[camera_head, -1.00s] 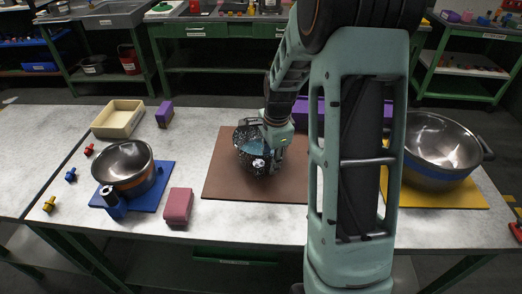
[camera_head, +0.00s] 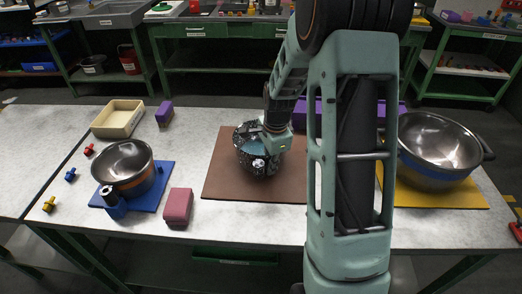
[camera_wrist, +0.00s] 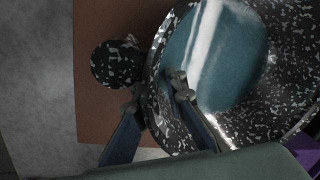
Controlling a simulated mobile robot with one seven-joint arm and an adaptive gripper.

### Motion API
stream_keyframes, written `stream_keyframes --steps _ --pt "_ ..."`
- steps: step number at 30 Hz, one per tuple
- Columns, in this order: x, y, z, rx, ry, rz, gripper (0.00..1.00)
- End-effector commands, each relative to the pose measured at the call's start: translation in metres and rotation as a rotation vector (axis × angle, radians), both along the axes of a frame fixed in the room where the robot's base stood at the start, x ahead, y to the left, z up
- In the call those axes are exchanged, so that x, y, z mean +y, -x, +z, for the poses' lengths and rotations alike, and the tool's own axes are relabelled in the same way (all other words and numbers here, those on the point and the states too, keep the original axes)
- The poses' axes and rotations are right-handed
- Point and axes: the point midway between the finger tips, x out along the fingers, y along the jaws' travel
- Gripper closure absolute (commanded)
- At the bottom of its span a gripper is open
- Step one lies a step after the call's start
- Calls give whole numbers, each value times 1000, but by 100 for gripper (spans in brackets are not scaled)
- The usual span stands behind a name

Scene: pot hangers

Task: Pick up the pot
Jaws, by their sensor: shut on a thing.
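A black-and-white speckled pot (camera_head: 243,143) with a blue-grey inside is at the brown mat (camera_head: 222,180) in the middle of the table. I cannot tell whether it rests on the mat or is slightly above it. My gripper (camera_head: 266,147) is at the pot's right side, partly hiding it. In the wrist view the pot (camera_wrist: 285,55) fills the right, with a round speckled knob (camera_wrist: 117,63) beside its rim. My gripper (camera_wrist: 158,92) is shut on the pot's wall, one finger inside and one outside.
A steel pot (camera_head: 122,163) is on a blue mat (camera_head: 152,200) at left; a larger steel bowl (camera_head: 437,140) is on a yellow mat (camera_head: 455,198) at right. A pink block (camera_head: 178,206), a cream tray (camera_head: 118,118) and a purple block (camera_head: 164,114) stand nearby. A purple bin (camera_head: 300,112) is behind my arm.

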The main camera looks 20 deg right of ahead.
Motion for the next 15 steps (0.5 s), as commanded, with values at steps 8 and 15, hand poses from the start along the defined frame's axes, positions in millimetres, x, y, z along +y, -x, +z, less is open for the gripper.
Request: stream_keyframes --steps 8,15 --pt "0 -3 3 -8 1 -1 100" --pt "0 -3 5 -8 1 0 100"
